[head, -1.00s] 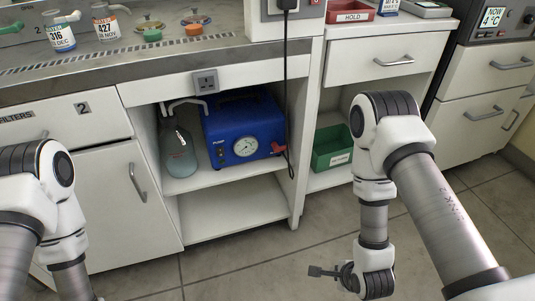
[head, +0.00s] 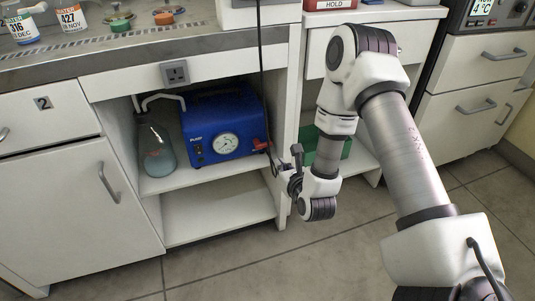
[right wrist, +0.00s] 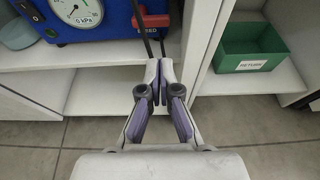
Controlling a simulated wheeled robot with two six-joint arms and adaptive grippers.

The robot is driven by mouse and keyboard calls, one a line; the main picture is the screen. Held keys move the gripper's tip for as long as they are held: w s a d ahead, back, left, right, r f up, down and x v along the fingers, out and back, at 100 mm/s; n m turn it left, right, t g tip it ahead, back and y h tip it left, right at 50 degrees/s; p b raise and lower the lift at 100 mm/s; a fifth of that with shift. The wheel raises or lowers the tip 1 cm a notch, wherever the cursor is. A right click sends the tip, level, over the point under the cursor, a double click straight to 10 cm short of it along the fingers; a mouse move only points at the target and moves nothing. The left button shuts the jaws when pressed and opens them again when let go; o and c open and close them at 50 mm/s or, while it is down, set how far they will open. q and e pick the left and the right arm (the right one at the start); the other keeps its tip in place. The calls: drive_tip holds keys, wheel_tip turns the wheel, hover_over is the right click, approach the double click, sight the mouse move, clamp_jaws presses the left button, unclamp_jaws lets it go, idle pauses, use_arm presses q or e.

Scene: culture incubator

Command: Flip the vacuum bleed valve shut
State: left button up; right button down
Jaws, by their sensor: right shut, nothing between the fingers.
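The blue vacuum pump (head: 205,122) with a round gauge stands on the upper shelf of the open cabinet. Its red bleed valve lever (head: 260,144) is at the lower right of the front. In the right wrist view the red lever (right wrist: 151,20) lies roughly level, above a label reading BLEED. My right gripper (head: 273,160) is just right of and below the lever, in front of the cabinet's edge. Its fingers (right wrist: 159,75) are shut and empty, pointing toward the pump, apart from the lever. My left gripper is out of view.
A black cord (head: 260,60) hangs down in front of the cabinet, close to the lever and my right fingers. A glass flask (head: 157,150) stands left of the pump. A green RETURN bin (right wrist: 250,47) sits on the shelf to the right. The lower shelf is empty.

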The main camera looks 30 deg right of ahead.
sight(263, 143)
use_arm(q)
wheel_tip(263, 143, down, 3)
drive_tip(key=b, duration=0.3)
use_arm(e)
drive_tip(key=x, duration=1)
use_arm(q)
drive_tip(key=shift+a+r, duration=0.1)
use_arm(e)
drive_tip(key=shift+d, duration=0.1)
